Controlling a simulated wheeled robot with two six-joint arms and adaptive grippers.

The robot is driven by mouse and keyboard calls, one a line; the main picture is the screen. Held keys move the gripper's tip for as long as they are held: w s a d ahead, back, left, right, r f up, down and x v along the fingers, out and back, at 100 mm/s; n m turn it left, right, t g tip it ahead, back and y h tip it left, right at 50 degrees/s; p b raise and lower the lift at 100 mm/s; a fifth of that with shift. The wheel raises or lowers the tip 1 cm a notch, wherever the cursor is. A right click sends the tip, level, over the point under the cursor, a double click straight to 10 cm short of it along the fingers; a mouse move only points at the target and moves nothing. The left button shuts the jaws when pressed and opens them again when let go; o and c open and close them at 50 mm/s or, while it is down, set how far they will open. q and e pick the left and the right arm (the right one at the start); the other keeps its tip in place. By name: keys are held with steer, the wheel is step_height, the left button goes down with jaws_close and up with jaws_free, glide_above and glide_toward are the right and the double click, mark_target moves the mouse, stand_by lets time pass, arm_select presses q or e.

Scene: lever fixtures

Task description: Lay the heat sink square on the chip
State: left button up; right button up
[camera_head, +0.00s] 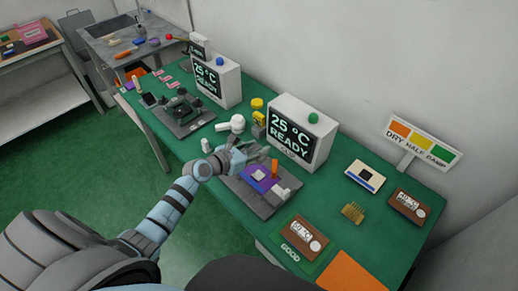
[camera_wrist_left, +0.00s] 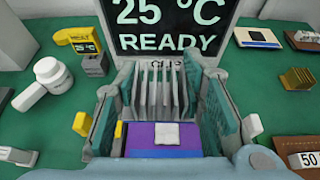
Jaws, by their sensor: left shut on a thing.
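My left gripper (camera_head: 246,156) is shut on a grey finned heat sink (camera_wrist_left: 160,90), which stands between its fingers with the fins upright. In the left wrist view the gripper (camera_wrist_left: 160,105) sits in front of the screen, with the chip nearer the camera. The pale square chip (camera_head: 259,175) lies on a purple board (camera_head: 247,183); in the wrist view the chip (camera_wrist_left: 166,133) shows below the heat sink, on the purple board (camera_wrist_left: 140,140). The heat sink's underside is hidden, and I cannot tell its height above the board. My right gripper is not in view.
An orange upright handle (camera_head: 275,167) and a pale block (camera_head: 284,193) stand on the dark fixture plate (camera_head: 262,208). A screen box (camera_head: 300,130) reading "25 °C READY" stands behind. A gold finned part (camera_head: 353,212) lies right. The green bench (camera_head: 335,212) has clear room between items.

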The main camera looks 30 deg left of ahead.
arm_select(q)
steer(key=shift+w+d+f, duration=0.25)
steer(key=shift+d+f, duration=0.45)
steer(key=shift+s+r, duration=0.15)
steer(key=shift+s, duration=0.05)
steer(key=shift+s+a+r, duration=0.15)
steer(key=shift+s, duration=0.2)
steer(key=b, duration=0.6)
glide_above(258, 175)
step_height(258, 175, down, 8)
steer(key=shift+s+r, duration=0.1)
steer(key=shift+r, duration=0.1)
steer(key=shift+f+b, duration=0.65)
steer(key=shift+f, duration=0.15)
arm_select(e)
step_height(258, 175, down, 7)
arm_select(q)
steer(key=shift+r, duration=0.1)
